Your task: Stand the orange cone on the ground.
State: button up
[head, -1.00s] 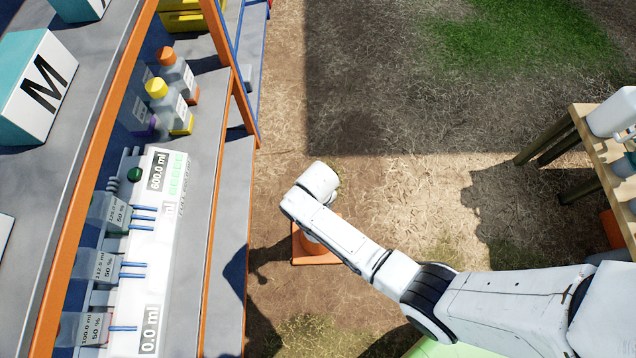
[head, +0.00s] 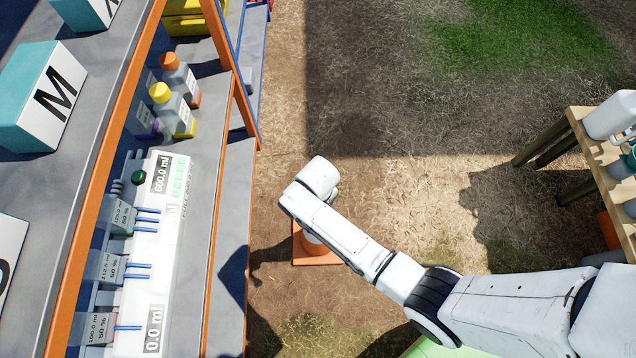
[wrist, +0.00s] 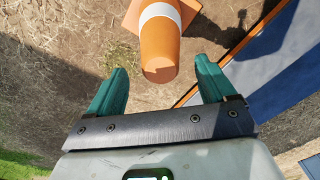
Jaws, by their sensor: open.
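The orange cone (head: 316,250) has a white band and a square base. In the head view it stands on the ground beside the shelf, and my arm hides part of it. In the wrist view the cone (wrist: 161,50) shows from above, its rounded top pointing toward my gripper and its base at the top edge. My gripper (wrist: 158,77) is open, with two green fingers apart. The cone's top appears between and just beyond the fingertips, and I see no contact. In the head view the fingers are hidden behind my arm.
A shelf (head: 222,215) with orange and blue edging runs along the left, holding bottles (head: 173,108) and a white dosing device (head: 157,230). A wooden table (head: 597,165) with containers stands at the right. Bare ground (head: 390,190) lies open between them.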

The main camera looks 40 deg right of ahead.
notch_tip(320, 180, up, 8)
jog(key=p, duration=0.2)
jog(key=shift+s+r, duration=0.1)
jog(key=s+d+r+m, duration=0.1)
jog(key=s+d+r, duration=0.3)
jog(key=s+r, duration=0.2)
jog(key=s+d+r+t, duration=0.1)
jog(key=s+d+r, duration=0.2)
jog(key=s+r, duration=0.4)
jog(key=s, duration=0.3)
jog(key=shift+s+d+r+m, duration=0.2)
jog(key=shift+d+m, duration=0.2)
notch_tip(320, 180, up, 14)
jog(key=p, duration=1.4)
jog(key=shift+r+p, duration=0.25)
jog(key=shift+p, duration=0.15)
